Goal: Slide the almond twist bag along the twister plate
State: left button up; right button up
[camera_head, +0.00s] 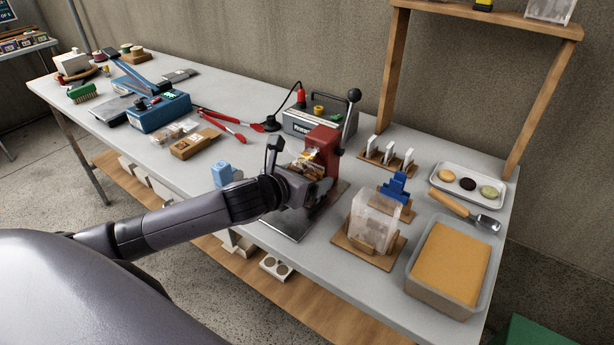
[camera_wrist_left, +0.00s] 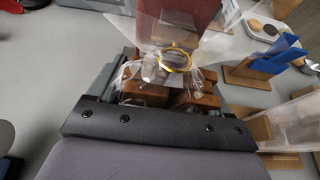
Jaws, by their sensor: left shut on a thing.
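The almond twist bag (camera_head: 308,168) is clear, with brown pieces inside. My left gripper (camera_head: 293,163) is shut on it, over the twister plate. In the left wrist view the bag (camera_wrist_left: 145,92) lies between the fingers, its clear neck pointing away from me. A gold ring (camera_wrist_left: 175,58) shows at the neck, close to the red twister (camera_wrist_left: 180,14). The grey twister plate (camera_head: 296,226) extends toward the front table edge. Whether the bag touches the plate is hidden. My right gripper is out of view.
A wooden stand holding clear bags (camera_head: 372,222) and a blue piece (camera_head: 394,187) are right of the plate. A grey machine (camera_head: 318,122) stands behind the twister. Red-handled tongs (camera_head: 230,121) lie to the left. A tray (camera_head: 447,265) is at front right.

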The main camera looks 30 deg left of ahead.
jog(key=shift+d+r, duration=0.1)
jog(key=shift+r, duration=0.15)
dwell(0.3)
pick_arm(q)
jog(key=shift+f, duration=0.1)
jog(key=o, duration=0.7)
jog(key=shift+s+p, duration=0.25)
jog(key=shift+p, duration=0.05)
jog(key=shift+v, duration=3.35)
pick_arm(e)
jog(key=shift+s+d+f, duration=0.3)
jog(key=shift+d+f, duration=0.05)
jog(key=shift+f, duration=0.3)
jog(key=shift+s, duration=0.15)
